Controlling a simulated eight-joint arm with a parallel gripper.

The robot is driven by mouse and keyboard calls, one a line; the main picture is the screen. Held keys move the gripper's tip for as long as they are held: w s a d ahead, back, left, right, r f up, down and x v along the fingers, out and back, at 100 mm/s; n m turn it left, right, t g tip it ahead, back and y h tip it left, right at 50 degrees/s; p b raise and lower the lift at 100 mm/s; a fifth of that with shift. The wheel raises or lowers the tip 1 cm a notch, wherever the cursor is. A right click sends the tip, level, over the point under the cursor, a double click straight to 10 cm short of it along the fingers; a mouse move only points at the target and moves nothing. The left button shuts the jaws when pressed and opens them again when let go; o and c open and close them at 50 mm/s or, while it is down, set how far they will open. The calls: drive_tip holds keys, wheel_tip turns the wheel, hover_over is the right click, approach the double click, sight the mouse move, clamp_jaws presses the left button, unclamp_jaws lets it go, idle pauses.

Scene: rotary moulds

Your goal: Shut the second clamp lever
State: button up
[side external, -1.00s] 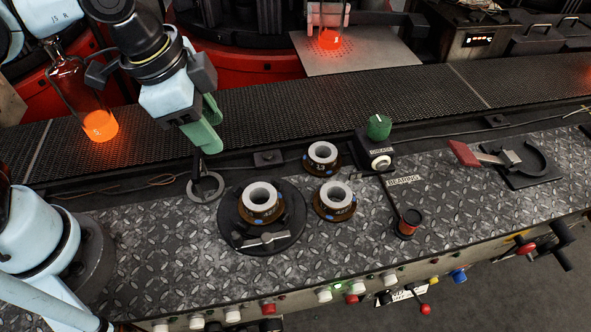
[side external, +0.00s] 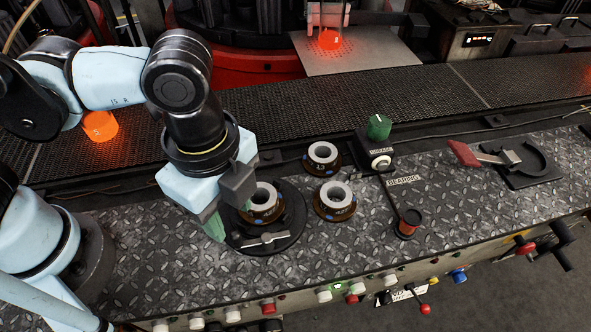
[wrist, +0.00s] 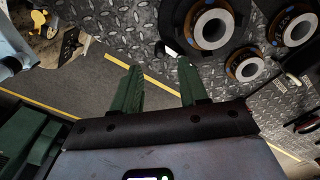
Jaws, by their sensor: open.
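A metal lever (side external: 264,239) lies across the front of a dark round base (side external: 290,238), which bears a brown-and-white mould ring (side external: 262,200). A second lever has a red handle (side external: 463,153), raised at an angle beside a dark horseshoe-shaped clamp (side external: 535,160) at the right. I cannot tell which is the second clamp lever. My gripper (side external: 215,225) is low at the left edge of the round base. In the wrist view its green fingers (wrist: 159,66) are apart with nothing between them. A small pale piece (wrist: 171,49) shows just beyond the right fingertip; contact is unclear.
Two more mould rings (side external: 322,156) (side external: 335,198) stand behind and right of the base. A green-knobbed box (side external: 378,140) and a copper-coloured spool (side external: 408,223) are farther right. A mesh conveyor (side external: 370,90) runs behind, with a glowing orange piece (side external: 100,125) on the left.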

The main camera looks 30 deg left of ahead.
sight(234, 234)
drive_tip(key=shift+f, duration=3.2)
drive_tip(key=shift+c, duration=0.2)
clamp_jaws()
